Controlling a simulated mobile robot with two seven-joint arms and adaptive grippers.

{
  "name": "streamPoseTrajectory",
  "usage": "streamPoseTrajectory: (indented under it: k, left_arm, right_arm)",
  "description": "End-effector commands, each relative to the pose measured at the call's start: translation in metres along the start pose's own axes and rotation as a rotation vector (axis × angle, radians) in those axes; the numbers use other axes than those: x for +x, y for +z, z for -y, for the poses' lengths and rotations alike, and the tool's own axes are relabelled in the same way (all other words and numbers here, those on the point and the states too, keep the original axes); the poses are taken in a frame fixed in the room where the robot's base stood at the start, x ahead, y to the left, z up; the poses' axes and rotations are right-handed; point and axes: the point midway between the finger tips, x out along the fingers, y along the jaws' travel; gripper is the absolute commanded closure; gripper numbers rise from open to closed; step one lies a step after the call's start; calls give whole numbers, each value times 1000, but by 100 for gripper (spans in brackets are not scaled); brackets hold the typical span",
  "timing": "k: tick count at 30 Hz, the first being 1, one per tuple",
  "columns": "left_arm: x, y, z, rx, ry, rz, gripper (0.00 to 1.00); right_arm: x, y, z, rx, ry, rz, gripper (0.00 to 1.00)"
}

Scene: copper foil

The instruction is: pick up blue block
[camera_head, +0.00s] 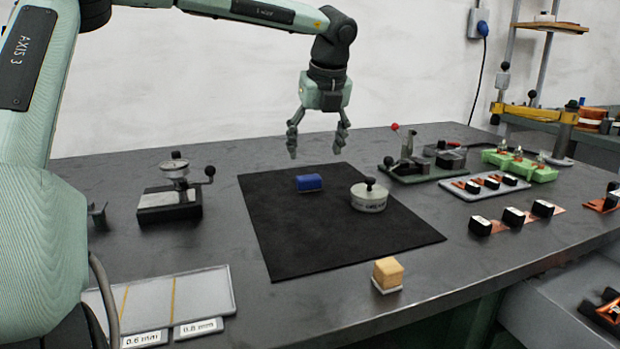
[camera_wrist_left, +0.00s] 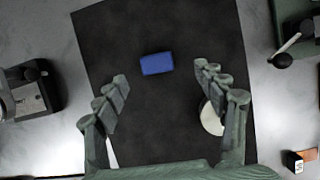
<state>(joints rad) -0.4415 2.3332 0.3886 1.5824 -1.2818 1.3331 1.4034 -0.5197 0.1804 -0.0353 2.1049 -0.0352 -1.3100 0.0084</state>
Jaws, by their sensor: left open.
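The blue block (camera_head: 309,183) lies on the black mat (camera_head: 290,245), toward its far edge. My left gripper (camera_head: 318,155) hangs above the far part of the mat, fingers pointing down, open and empty. It is above the block and not touching it. In the left wrist view the block (camera_wrist_left: 156,64) shows whole, ahead of and between the two spread fingers (camera_wrist_left: 162,85), a little left of the middle. The right gripper is in neither view.
A round white weight (camera_head: 369,198) with a black knob stands on the mat right of the block. A dial gauge stand (camera_head: 170,200) is on the left. Clamps, trays and several small black blocks fill the right side.

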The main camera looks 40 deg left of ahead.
Motion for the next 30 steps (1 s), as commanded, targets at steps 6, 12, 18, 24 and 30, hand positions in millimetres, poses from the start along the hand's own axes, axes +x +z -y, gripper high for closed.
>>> streamPoseTrajectory:
  k: [6, 12, 18, 24, 30]
  left_arm:
    - [24, -1, -2, 0, 2, -4, 29]
    - [51, -1, -8, 0, 2, -6, 29]
    - [73, -1, -8, -1, 0, -3, 29]
    - [75, -1, -7, -1, -1, -1, 29]
    - [75, -1, -7, -1, -1, -1, 48]
  right_arm:
    - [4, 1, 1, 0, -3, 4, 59]
    - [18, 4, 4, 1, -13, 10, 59]
    - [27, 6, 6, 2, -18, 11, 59]
    - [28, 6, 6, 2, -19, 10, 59]
    - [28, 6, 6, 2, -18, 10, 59]
